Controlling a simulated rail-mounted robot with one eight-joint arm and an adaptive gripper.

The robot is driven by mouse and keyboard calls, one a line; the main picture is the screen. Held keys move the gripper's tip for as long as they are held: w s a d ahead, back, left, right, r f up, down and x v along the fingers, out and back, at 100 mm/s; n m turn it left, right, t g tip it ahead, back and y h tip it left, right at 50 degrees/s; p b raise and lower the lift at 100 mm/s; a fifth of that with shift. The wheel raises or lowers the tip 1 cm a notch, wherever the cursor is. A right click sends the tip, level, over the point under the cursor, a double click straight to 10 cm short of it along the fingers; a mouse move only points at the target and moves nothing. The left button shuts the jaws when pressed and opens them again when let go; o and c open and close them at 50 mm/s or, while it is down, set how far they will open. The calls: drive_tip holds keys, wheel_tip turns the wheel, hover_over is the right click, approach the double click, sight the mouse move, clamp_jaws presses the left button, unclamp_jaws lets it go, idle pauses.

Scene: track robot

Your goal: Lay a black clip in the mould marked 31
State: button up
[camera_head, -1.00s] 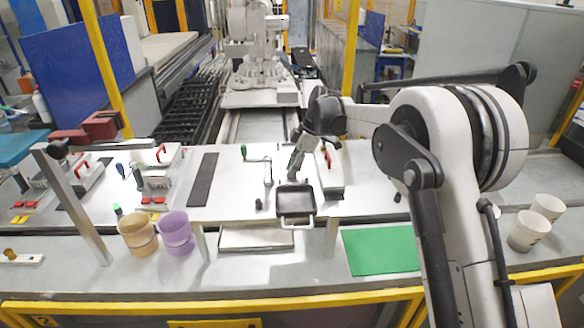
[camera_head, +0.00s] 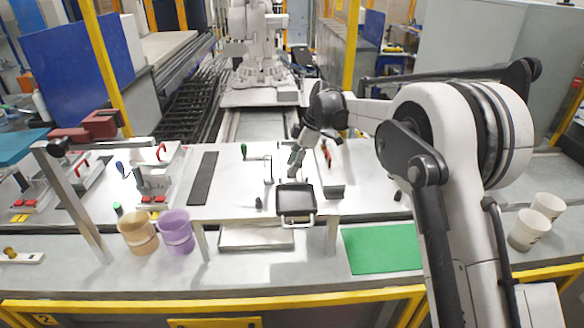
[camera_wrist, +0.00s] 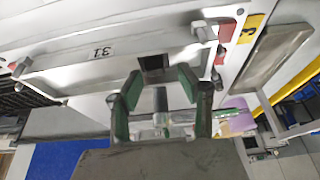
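My gripper (camera_wrist: 159,76) has its two green-padded fingers apart, with the tips by the white mould marked 31 (camera_wrist: 100,68), whose number appears upside down. A small dark square block (camera_wrist: 155,66) shows between the fingertips, against the mould's edge. I cannot tell whether it is a black clip in the fingers or a recess in the mould. In the head view my gripper (camera_head: 296,162) points down behind the black tray (camera_head: 295,203), left of a red-handled fixture. The tray looks empty. The fingertips are too small to judge there.
A green-handled clamp (camera_head: 268,170) and a dark strip (camera_head: 202,178) lie left of my gripper. More red-handled fixtures (camera_head: 152,180) stand farther left. A tan cup (camera_head: 138,234), a purple cup (camera_head: 177,233) and a green mat (camera_head: 381,249) are in front.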

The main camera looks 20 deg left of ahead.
drive_tip(key=b+v, duration=0.1)
drive_tip(key=v, duration=1)
drive_tip(key=shift+b, duration=0.3)
drive_tip(key=shift+d+r, duration=0.1)
drive_tip(key=shift+d, duration=0.15)
drive_tip(key=s+d+r+m+t, duration=0.1)
drive_tip(key=s+d+r+m, duration=0.3)
drive_tip(key=d, duration=0.4)
drive_tip(key=s+d+r+m+t+h, duration=0.1)
drive_tip(key=s+d+r+m+t, duration=0.15)
drive_tip(key=s+d, duration=0.4)
drive_tip(key=s+d+r+m+t, duration=0.1)
drive_tip(key=s+d+r+m, duration=0.25)
drive_tip(key=d, duration=0.55)
drive_tip(key=s+d+f+m+t+h, duration=0.1)
drive_tip(key=s+d+f+m, duration=0.3)
drive_tip(key=s+d, duration=0.2)
drive_tip(key=s+d+f+m+t+h, duration=0.1)
drive_tip(key=s+d+f+m, duration=0.3)
drive_tip(key=s, duration=0.6)
drive_tip(key=s+d+f+m+t+h, duration=0.1)
drive_tip(key=s+d+f+m+t, duration=0.1)
drive_tip(key=s+d, duration=0.6)
drive_tip(key=f+m, duration=0.1)
drive_tip(key=m, duration=0.1)
drive_tip(key=shift+s+f+m, duration=0.25)
drive_tip(key=shift+f+m, duration=0.05)
drive_tip(key=shift+f, duration=0.1)
drive_tip(key=shift+t, duration=0.25)
